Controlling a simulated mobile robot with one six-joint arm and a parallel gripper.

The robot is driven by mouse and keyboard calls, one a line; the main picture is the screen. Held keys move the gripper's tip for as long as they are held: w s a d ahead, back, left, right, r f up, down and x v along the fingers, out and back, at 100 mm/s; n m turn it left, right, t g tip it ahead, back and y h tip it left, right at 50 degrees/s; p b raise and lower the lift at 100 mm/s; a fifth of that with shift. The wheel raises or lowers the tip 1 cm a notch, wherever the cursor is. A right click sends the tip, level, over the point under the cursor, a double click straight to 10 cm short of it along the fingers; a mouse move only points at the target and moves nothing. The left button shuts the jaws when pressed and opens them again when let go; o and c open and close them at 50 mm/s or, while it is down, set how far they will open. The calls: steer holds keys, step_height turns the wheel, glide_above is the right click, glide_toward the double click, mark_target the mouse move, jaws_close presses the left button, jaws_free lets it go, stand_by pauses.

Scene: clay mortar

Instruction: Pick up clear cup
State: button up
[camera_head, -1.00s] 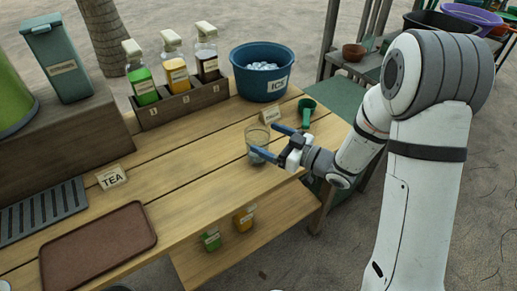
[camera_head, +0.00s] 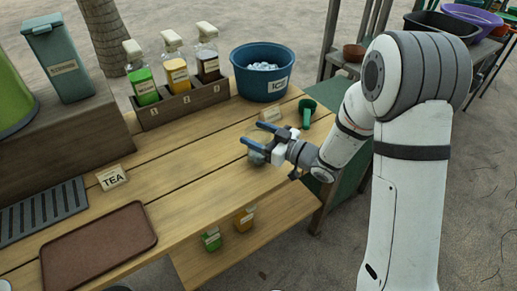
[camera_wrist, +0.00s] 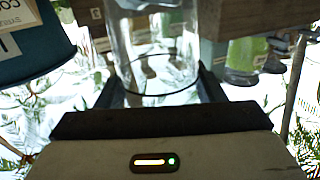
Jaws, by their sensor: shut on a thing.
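The clear cup (camera_wrist: 155,45) stands between the two dark fingers of my gripper (camera_wrist: 158,88) in the wrist view, and the fingers are shut on its sides. In the head view, my gripper (camera_head: 260,136) with blue fingers is over the right part of the wooden counter. The cup (camera_head: 257,158) is mostly hidden there behind the fingers, with only a faint part showing below them. I cannot tell whether it touches the counter.
A green scoop (camera_head: 307,112) and a small sign (camera_head: 270,114) are close behind my gripper. The blue ice bucket (camera_head: 262,85) and a bottle rack (camera_head: 182,104) stand farther back. A TEA sign (camera_head: 112,177) and brown tray (camera_head: 100,246) are at left. Mid-counter is clear.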

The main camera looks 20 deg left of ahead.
steer(key=c, duration=0.5)
steer(key=shift+c, duration=0.2)
